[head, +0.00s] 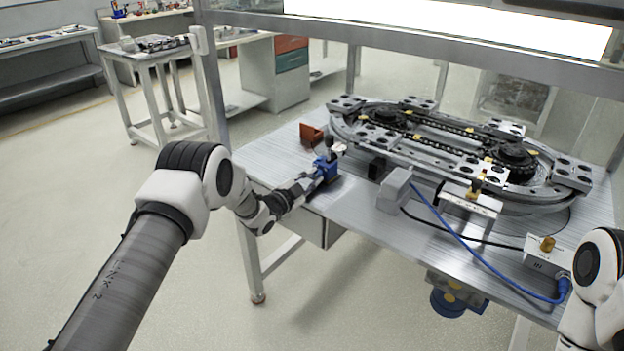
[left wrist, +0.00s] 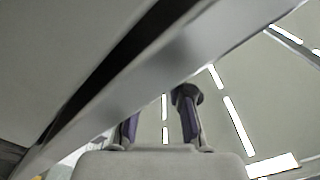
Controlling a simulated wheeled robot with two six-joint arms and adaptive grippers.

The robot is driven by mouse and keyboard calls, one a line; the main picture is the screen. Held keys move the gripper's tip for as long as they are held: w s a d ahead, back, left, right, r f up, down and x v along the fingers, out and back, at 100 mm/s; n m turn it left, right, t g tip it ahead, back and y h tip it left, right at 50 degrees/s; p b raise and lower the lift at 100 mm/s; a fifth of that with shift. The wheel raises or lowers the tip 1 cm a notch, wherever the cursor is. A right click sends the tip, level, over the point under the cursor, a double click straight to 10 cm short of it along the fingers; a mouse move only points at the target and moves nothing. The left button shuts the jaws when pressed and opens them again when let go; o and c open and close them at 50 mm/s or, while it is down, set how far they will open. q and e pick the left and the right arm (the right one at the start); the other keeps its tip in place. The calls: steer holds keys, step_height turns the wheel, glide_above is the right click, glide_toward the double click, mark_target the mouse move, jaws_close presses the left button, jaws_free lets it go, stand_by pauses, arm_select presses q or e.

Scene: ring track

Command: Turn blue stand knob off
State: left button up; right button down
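A small blue stand (head: 328,168) sits at the near left edge of the metal table, with a dark and pale part on top that is too small to make out as the knob. My left gripper (head: 307,183) reaches up from the lower left, right beside the stand; I cannot tell if they touch. In the left wrist view its two fingers (left wrist: 157,112) stand apart with nothing clearly between them. A dark rounded shape (left wrist: 189,94) shows at the right fingertip; I cannot tell what it is. My right gripper is out of view.
The ring track (head: 460,150) fills the back of the table (head: 350,225). A brown block (head: 311,134) stands behind the stand. A grey box (head: 395,190) and a blue cable (head: 468,248) lie to the right. A frame post (head: 212,90) rises at the left.

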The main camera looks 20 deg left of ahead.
arm_select(q)
jaws_close()
steer(key=shift+n, duration=0.4)
steer(key=n+b, duration=0.1)
steer(key=n, duration=0.1)
steer(key=shift+f+n, duration=0.1)
steer(key=shift+n, duration=0.2)
steer(key=n+b, duration=0.1)
steer(key=n, duration=0.3)
steer(key=shift+w+a+n+b, duration=0.1)
steer(key=shift+n+b, duration=0.2)
steer(key=shift+b, duration=0.05)
steer(key=n, duration=0.4)
steer(key=shift+n+b, duration=0.3)
steer(key=n, duration=0.5)
steer(key=shift+n, duration=0.3)
